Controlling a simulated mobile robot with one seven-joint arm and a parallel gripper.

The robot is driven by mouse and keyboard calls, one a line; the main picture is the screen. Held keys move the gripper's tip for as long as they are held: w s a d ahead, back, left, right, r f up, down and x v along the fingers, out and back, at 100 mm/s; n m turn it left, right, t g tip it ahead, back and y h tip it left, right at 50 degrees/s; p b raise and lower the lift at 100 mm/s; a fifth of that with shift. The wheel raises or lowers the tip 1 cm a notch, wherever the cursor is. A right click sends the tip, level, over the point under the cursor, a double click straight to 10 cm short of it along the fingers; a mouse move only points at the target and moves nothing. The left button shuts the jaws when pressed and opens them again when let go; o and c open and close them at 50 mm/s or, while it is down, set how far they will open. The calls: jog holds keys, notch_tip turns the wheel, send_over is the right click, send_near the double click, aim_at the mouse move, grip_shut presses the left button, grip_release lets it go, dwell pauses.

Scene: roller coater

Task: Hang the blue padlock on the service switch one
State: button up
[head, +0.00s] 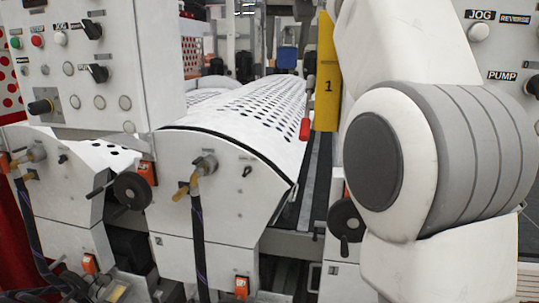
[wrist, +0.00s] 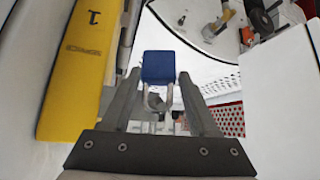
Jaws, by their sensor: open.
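The blue padlock (wrist: 161,67) shows in the wrist view just past the fingertips of my gripper (wrist: 158,80). Its blue body is at the top of the picture, and its pale shackle reaches down between the fingers. My gripper is open, with one finger on each side of the shackle. A grey metal part shows by the shackle; whether the shackle is around it or beside it I cannot tell. A yellow post marked 1 (wrist: 75,60) stands to the left; it also shows in the head view (head: 326,75). Service switch one is not clearly identifiable. My arm hides the gripper in the head view.
In the head view, a red-handled lever (head: 305,127) hangs beside the yellow post. A perforated white cover (head: 255,105) lies to its left. A control panel (head: 85,60) with knobs stands at left, and black handwheels (head: 132,190) project in front of the machine.

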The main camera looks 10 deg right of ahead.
jog(key=shift+s+d+r, duration=0.15)
jog(key=shift+s+r, duration=0.15)
jog(key=shift+r, duration=0.05)
jog(key=s+a+b, duration=0.3)
jog(key=s+a, duration=0.1)
jog(key=s, duration=0.6)
jog(key=w+f+g+b, duration=0.1)
jog(key=w+f, duration=0.4)
jog(key=f, duration=0.6)
jog(key=w+d+f+n, duration=0.1)
jog(key=w+f, duration=0.4)
jog(key=f, duration=0.5)
jog(key=w+f+g+b, duration=0.1)
jog(key=w+f, duration=0.4)
jog(key=f, duration=0.6)
jog(key=s+d+f, duration=0.1)
jog(key=s+f, duration=0.2)
jog(key=s, duration=0.8)
jog(key=s+d+f+b, duration=0.1)
jog(key=s+f, duration=0.3)
jog(key=s, duration=0.7)
jog(key=s+d+f+y+b, duration=0.1)
jog(key=s+f, duration=0.3)
jog(key=s, duration=0.7)
jog(key=shift+g, duration=0.4)
jog(key=shift+s, duration=0.1)
jog(key=shift+c, duration=0.2)
